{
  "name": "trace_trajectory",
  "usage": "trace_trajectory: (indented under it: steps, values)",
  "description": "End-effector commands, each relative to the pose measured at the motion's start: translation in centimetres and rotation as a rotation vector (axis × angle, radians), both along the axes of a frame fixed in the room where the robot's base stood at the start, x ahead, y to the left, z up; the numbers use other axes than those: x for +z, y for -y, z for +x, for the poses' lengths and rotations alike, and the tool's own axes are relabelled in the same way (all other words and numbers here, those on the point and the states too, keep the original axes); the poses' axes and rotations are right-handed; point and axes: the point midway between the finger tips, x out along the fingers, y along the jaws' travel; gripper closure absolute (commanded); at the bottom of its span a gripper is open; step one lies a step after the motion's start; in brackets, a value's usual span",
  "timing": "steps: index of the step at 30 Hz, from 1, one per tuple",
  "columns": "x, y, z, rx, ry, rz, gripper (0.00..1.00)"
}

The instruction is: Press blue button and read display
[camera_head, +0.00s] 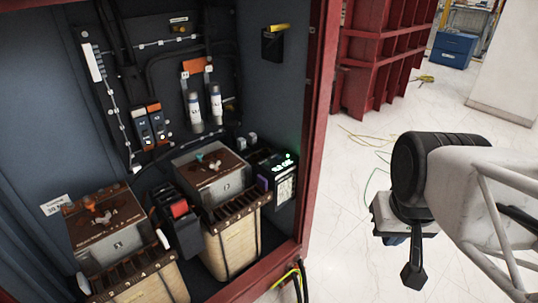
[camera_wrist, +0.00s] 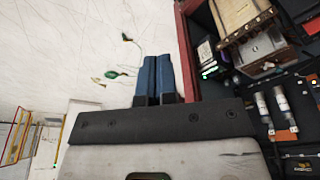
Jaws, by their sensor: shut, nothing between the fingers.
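A dark meter box with a lit green display (camera_head: 285,163) stands inside the open cabinet at its right side, beside the right transformer. Its digits are too small to read surely. A pale label covers its front, and a small purple patch (camera_head: 262,184) shows on its left side. I cannot make out a blue button clearly. The box also shows in the wrist view (camera_wrist: 207,58), right of my fingers. My gripper (camera_wrist: 152,60) has its two blue fingers together and empty, outside the cabinet. In the head view my arm is at the right, apart from the box.
The red cabinet frame (camera_head: 316,120) stands between my arm and the meter box. Two transformers (camera_head: 222,185) (camera_head: 115,225) fill the cabinet's lower part. Fuses (camera_head: 216,103) hang on the back wall. Loose wires (camera_head: 365,138) lie on the white floor. A blue box (camera_head: 453,48) stands far back.

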Motion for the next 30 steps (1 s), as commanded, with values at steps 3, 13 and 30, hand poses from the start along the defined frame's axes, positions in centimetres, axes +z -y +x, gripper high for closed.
trace_trajectory:
  steps: [3, 13, 30]
  values:
    - [0.0, 0.0, 0.0, 0.0, 0.0, 0.0, 1.0]
    - [0.1, 0.0, 0.3, -0.001, 0.0, -0.004, 1.0]
    - [1.8, 0.5, 8.2, -0.02, 0.002, -0.105, 1.0]
